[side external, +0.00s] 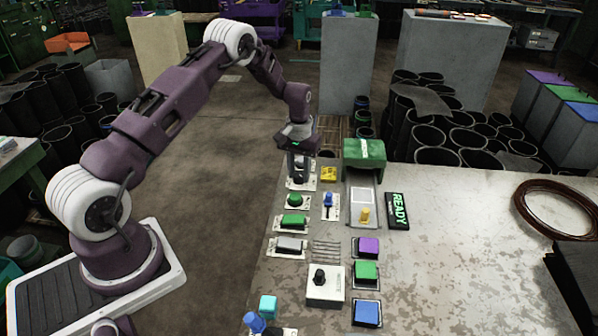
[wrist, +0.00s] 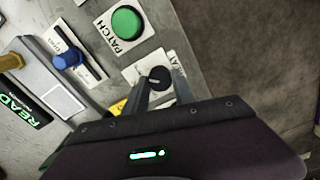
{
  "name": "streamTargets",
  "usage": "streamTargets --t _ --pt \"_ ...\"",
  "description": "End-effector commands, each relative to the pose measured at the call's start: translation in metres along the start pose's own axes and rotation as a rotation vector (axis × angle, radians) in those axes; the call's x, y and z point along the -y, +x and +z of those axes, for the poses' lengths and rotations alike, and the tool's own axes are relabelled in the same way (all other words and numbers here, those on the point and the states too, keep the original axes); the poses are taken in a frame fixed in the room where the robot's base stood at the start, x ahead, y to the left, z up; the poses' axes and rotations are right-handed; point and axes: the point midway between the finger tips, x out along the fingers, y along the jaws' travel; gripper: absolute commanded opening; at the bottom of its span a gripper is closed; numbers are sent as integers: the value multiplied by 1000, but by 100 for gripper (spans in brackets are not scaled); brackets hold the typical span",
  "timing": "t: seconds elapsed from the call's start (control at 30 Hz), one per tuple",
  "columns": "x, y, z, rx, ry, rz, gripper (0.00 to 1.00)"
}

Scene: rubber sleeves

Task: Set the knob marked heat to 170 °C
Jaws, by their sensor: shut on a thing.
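The heat knob (wrist: 158,79) is a small dark knob on a white plate at the far left end of the table's control area. The partly covered word HEAT is printed beside it in the wrist view. My gripper (wrist: 160,82) points down over this plate, with one finger on each side of the knob, and is shut on it. In the side view my gripper (side external: 298,172) hides most of the knob. The knob's pointer and scale are too small and covered to read a temperature.
Close by are a green PATCH button (wrist: 127,22), a blue lever (side external: 328,199), a yellow block (side external: 328,174) and a green hood (side external: 364,152). A READY display (side external: 399,211) glows green. Another black knob (side external: 320,277) stands on a white box nearer the front.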

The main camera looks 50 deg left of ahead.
Motion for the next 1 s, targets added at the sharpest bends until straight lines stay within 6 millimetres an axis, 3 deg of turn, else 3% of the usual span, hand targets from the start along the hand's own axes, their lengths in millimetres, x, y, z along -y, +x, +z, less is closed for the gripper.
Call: streamTargets --t 0.5,1.0 --pt "0 -1 -1 -4 285 0 0" --pt "0 -1 -1 -3 329 0 0"
